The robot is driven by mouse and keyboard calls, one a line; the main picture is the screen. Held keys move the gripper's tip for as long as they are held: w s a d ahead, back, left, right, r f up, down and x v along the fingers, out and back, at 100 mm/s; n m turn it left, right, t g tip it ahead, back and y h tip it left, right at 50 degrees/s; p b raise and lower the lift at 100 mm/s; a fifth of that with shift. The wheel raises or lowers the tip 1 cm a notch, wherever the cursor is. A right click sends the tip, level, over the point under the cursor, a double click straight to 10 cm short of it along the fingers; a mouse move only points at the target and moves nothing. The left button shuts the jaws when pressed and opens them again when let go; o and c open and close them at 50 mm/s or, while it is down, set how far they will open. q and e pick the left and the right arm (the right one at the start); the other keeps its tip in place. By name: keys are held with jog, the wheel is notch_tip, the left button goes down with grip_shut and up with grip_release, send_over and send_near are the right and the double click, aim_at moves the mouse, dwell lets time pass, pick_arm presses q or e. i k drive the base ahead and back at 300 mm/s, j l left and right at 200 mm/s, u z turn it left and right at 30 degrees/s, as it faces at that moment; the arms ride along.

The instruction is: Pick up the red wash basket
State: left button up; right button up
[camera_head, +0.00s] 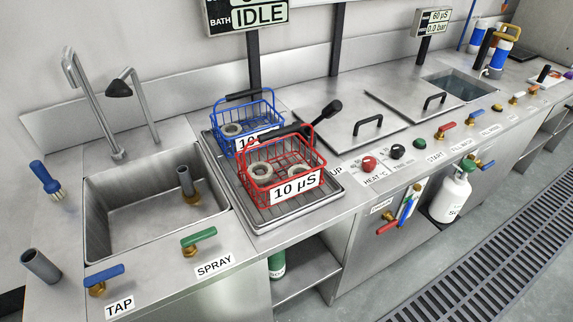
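The red wash basket (283,183) is a wire basket with a label reading 10 µS on its front. It stands upright on the metal draining tray (262,221), right of the sink, and holds a few pale rings. Neither of my grippers shows in this view.
The sink (102,227) is at the left with a tall tap (88,100) and a spray head (120,88) behind. Steel lids (343,124) with black handles lie to the right. Valve levers and knobs line the front edge. A dark display post rises behind the baskets.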

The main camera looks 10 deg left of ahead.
aim_at(285, 192)
jog(key=i+l+u, duration=0.25)
jog(key=l, duration=0.15)
jog(key=l+u, duration=0.3)
jog(key=i+l+u, duration=0.25)
jog(key=l, duration=0.3)
jog(key=k, duration=0.1)
